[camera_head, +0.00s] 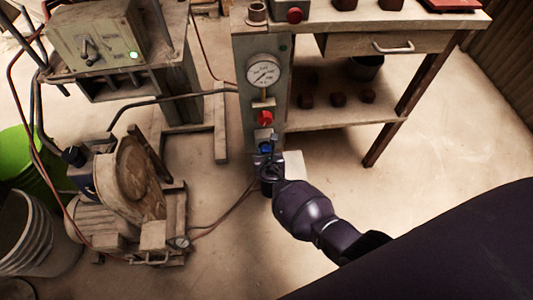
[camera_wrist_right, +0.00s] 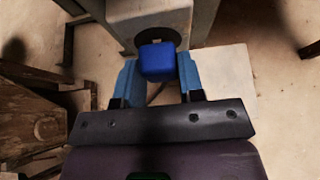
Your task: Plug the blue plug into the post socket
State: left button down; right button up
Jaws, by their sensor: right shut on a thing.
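The blue plug (camera_wrist_right: 158,62) is between the blue fingers of my right gripper (camera_wrist_right: 160,80), which is shut on it. In the head view the plug shows as a small blue patch (camera_head: 266,148) at the lower front of the grey post, with my right gripper (camera_head: 268,158) reaching it from below right. The post socket (camera_wrist_right: 158,35) is a dark round opening in the post's pale face, directly behind the plug in the wrist view. The plug covers its lower part. I cannot tell whether the plug's tip is inside. My left gripper is not in view.
The grey post (camera_head: 245,110) carries a pressure gauge (camera_head: 264,72) and a red knob (camera_head: 265,118). A workbench (camera_head: 395,22) with a lower shelf stands at right. A motor-driven machine (camera_head: 130,190) and hoses lie at left, near a green bucket (camera_head: 25,165). The floor at right is clear.

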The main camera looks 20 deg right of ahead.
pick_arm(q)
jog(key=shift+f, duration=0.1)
pick_arm(e)
jog(key=shift+w+d, duration=0.1)
jog(key=shift+w, duration=0.3)
dwell(0.3)
jog(key=o, duration=1.1)
jog(key=shift+c, duration=0.2)
jog(key=shift+s+r, duration=0.2)
jog(key=p+v, duration=0.2)
jog(key=v, duration=0.1)
jog(key=shift+r, duration=0.45)
pick_arm(q)
jog(key=p, duration=0.1)
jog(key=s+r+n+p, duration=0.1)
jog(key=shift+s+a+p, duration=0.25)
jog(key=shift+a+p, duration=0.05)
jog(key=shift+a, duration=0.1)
pick_arm(e)
jog(key=f+v, duration=0.1)
jog(key=v, duration=0.6)
jog(key=shift+s, duration=0.2)
